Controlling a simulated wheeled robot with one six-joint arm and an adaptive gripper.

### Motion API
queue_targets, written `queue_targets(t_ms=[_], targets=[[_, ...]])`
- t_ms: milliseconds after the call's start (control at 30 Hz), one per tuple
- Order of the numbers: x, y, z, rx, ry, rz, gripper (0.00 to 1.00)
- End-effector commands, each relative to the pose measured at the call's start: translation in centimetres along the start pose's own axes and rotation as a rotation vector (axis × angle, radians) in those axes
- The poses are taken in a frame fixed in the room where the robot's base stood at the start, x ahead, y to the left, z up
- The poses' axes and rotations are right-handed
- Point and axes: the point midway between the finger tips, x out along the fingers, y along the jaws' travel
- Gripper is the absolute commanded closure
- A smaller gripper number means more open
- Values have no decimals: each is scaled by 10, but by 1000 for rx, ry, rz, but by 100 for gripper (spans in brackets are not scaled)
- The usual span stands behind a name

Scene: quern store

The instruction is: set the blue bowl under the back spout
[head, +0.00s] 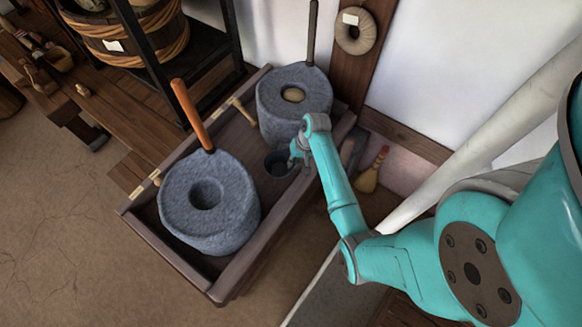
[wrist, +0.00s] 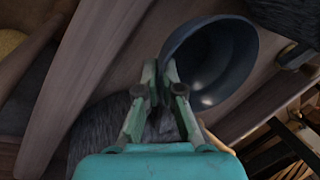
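The blue bowl (head: 278,163), dark blue-grey and empty, is between the two stone querns at the trough's right side. It also shows in the wrist view (wrist: 222,62). My gripper (head: 298,158) is at its right edge. In the wrist view, the fingertips (wrist: 161,76) are close together with the bowl's rim between them. Whether the bowl touches the trough floor is unclear. The back quern (head: 277,112) has a dark upright handle; a short pale wooden piece (head: 243,111), apparently its spout, sticks out at its left. The front quern (head: 190,222) has an orange handle.
The wooden trough (head: 240,262) has raised walls around both querns. A dark rack with a barrel (head: 140,32) stands behind left. A small brush (head: 371,172) is right of the trough, near the wall. Open floor (head: 55,200) lies to the left.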

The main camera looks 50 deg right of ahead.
Motion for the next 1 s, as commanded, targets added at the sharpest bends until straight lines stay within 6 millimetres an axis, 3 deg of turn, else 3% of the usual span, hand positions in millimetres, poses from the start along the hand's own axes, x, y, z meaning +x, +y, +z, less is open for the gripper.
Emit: queue_targets(t_ms=[333,767,800,867,1000], targets=[[37,12,0,0,0,0,100],[43,14,0,0,1,0,100],[43,14,0,0,1,0,88],[43,14,0,0,1,0,73],[43,14,0,0,1,0,69]])
